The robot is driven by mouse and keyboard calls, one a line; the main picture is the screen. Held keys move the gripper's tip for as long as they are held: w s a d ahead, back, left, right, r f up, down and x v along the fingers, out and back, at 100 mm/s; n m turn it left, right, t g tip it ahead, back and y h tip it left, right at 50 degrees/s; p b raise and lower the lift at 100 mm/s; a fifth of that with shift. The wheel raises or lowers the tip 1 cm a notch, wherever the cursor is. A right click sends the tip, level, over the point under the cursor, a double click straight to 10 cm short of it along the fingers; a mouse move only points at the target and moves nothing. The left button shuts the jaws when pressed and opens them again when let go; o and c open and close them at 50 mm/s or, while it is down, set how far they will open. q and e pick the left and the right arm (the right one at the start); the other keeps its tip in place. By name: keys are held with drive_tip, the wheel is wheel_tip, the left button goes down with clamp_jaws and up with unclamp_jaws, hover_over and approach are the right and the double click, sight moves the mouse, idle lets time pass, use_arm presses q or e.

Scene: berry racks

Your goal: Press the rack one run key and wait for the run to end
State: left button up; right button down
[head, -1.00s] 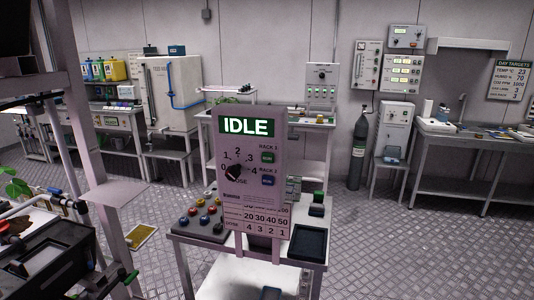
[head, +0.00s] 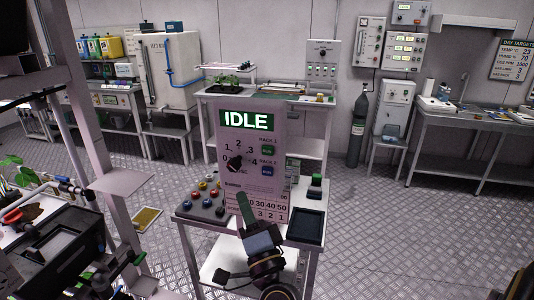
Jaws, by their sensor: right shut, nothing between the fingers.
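The control panel (head: 281,205) stands upright on the small table and its green display (head: 243,120) reads IDLE. The rack one run key (head: 267,150) is the green upper one at the panel's right. The rack two run key (head: 267,170) is blue and just below it. A dark dose dial (head: 236,165) with numbers is left of the keys. My right gripper (head: 243,202) is shut and empty, its green fingertips pointing up in front of the panel's lower part, below and left of both keys. It hides part of the number table. My left gripper is not in view.
A pad with coloured knobs (head: 190,208) lies left of the panel. A dark tray (head: 308,227) is at the right of the small table (head: 303,244). A rack post (head: 90,130) and dark equipment (head: 60,250) fill the left. The floor at right is clear.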

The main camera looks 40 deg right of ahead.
sight(267, 151)
drive_tip(key=r+m, duration=0.1)
drive_tip(key=s+r+m+h, duration=0.1)
drive_tip(key=r, duration=0.1)
drive_tip(key=d+r+h, duration=0.1)
drive_tip(key=r, duration=0.1)
drive_tip(key=shift+s+d+r+m+t, duration=0.1)
drive_tip(key=shift+s+r+m+t, duration=0.05)
drive_tip(key=shift+s+m+t, duration=0.2)
drive_tip(key=shift+w+d, duration=0.1)
drive_tip(key=shift+w+d+b, duration=0.25)
drive_tip(key=shift+w+d, duration=1.15)
drive_tip(key=shift+d, duration=0.25)
drive_tip(key=shift+w+d+b, duration=0.25)
drive_tip(key=shift+w+d, duration=1.15)
drive_tip(key=shift+d, duration=0.2)
drive_tip(key=shift+w+d, duration=0.25)
drive_tip(key=shift+d, duration=0.05)
